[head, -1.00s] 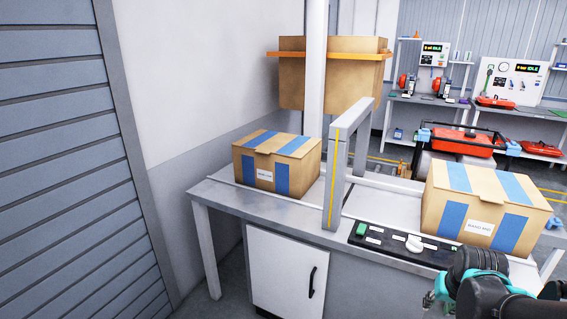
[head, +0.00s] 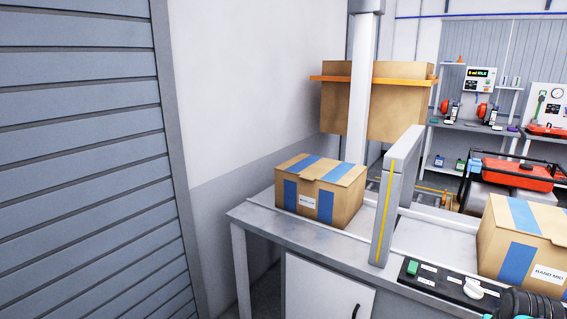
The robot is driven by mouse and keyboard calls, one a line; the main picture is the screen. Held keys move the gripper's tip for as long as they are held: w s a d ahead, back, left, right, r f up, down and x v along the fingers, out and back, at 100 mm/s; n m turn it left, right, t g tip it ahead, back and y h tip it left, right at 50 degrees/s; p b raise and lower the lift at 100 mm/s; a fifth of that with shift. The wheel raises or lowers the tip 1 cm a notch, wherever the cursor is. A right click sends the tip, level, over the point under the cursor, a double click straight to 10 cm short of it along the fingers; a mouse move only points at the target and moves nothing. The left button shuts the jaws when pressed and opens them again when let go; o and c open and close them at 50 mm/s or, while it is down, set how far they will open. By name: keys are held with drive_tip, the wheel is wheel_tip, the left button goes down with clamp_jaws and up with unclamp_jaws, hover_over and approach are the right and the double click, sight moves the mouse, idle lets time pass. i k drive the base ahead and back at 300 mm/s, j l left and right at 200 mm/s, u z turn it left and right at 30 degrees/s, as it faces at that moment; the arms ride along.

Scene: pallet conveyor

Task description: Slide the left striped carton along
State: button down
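The left striped carton (head: 320,192) is a brown box with blue stripes and a small white label. It sits upright on the left end of the conveyor table (head: 262,222), left of a grey gate post with a yellow stripe (head: 387,205). A second striped carton (head: 522,243) stands right of the gate, cut off by the right picture edge. Only a dark part of my arm shows at the bottom right corner. My gripper is out of view.
A control panel (head: 440,279) with a green button and a white knob lies along the table's front edge. A white column (head: 357,110) rises behind the left carton, before a large brown box (head: 395,105) with an orange band. Grey shutter slats fill the left. Floor shows between wall and table.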

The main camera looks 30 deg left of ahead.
sight(332, 204)
drive_tip(key=i+j, duration=0.1)
drive_tip(key=j, duration=0.75)
drive_tip(key=i+j, duration=0.1)
drive_tip(key=j, duration=0.75)
drive_tip(key=i+j+z, duration=0.1)
drive_tip(key=j, duration=0.8)
